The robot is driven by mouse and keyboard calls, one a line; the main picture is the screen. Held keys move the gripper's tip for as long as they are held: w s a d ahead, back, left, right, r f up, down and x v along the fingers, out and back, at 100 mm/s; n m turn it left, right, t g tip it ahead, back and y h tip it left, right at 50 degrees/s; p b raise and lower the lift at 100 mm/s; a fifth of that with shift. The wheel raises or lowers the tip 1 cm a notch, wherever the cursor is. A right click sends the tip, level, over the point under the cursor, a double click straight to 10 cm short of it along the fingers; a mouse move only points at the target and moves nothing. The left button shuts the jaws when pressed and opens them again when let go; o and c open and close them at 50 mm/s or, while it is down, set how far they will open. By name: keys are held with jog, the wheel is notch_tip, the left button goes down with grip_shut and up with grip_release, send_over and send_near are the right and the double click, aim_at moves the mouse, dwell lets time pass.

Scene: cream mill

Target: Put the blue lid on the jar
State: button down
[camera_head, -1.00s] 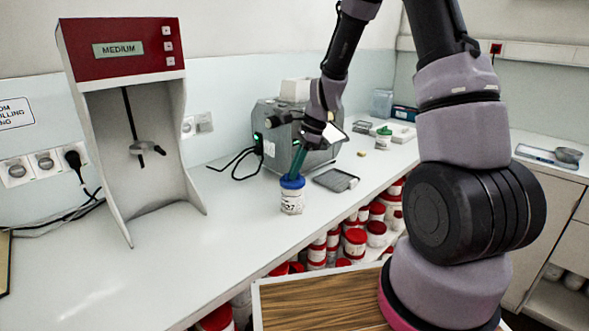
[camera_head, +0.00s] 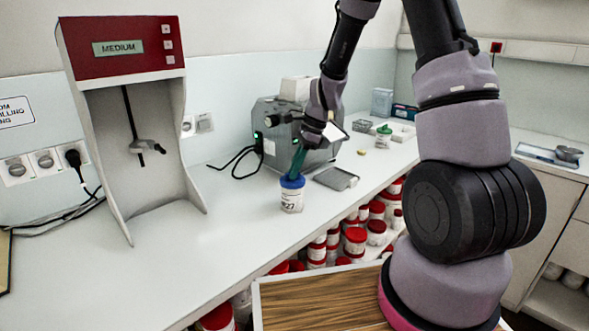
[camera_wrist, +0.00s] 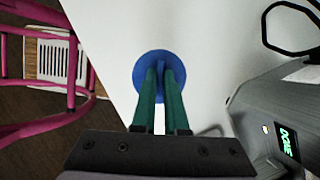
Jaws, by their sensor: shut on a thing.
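The white labelled jar (camera_head: 291,201) stands upright on the counter, left of a dark grey tray. The blue lid (camera_head: 292,181) is at the top of the jar and looks level; I cannot tell if it is fully seated. My gripper (camera_head: 297,168) reaches down from above with its green fingers shut on the lid. In the wrist view the round blue lid (camera_wrist: 190,66) shows under the fingertips (camera_wrist: 161,80), which close on a raised part at its middle. The lid hides the jar in that view.
A grey machine (camera_head: 268,138) with green lights stands close behind the jar. A red-topped mixer (camera_head: 122,100) stands to the left. A dark tray (camera_head: 336,178) lies right of the jar. Red-lidded tubs (camera_head: 355,238) fill the shelf below the counter edge. The counter's left front is clear.

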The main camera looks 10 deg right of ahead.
jog(key=shift+f, duration=0.5)
dwell(1.1)
jog(key=shift+c, duration=1.9)
grip_release()
jog(key=shift+r, duration=0.15)
jog(key=shift+r, duration=2.1)
